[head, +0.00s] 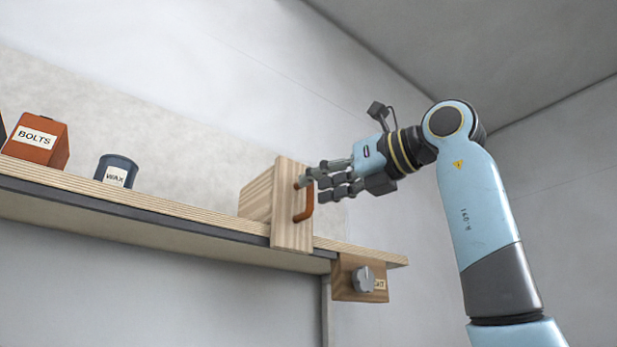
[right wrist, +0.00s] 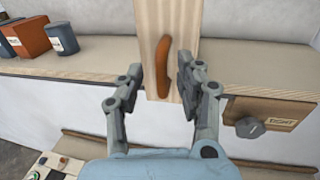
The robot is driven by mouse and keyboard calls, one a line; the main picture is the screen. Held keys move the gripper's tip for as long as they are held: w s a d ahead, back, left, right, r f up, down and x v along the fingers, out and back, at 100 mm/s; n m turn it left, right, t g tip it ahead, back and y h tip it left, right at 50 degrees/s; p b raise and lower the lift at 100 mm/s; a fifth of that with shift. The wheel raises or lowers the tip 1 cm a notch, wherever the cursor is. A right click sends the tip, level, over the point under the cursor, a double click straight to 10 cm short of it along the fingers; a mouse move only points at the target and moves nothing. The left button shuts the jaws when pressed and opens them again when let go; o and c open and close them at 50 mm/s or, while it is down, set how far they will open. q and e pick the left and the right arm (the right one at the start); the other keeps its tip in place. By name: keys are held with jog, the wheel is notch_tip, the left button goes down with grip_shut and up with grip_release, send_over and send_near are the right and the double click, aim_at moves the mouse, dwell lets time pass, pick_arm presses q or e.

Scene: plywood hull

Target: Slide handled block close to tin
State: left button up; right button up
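The handled block (head: 288,222) is pale wood and stands on the shelf toward its right end, its front board overlapping the shelf's front edge. Its orange-brown handle (head: 303,208) faces my right gripper. The dark blue tin labelled WAX (head: 116,171) stands on the shelf well to the left of the block. My right gripper (head: 316,183) is open at the handle. In the right wrist view its fingers (right wrist: 162,82) stand either side of the handle (right wrist: 163,60), with gaps visible on both sides. My left gripper is not in view.
An orange-red box labelled BOLTS (head: 38,140) stands left of the tin. The shelf (head: 190,208) is clear between tin and block. A wooden panel with a grey knob (head: 363,279) hangs below the shelf's right end. A pale wall is behind.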

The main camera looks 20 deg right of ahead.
aim_at(278, 212)
jog(key=shift+p+x, duration=0.35)
jog(key=shift+x, duration=1)
grip_shut()
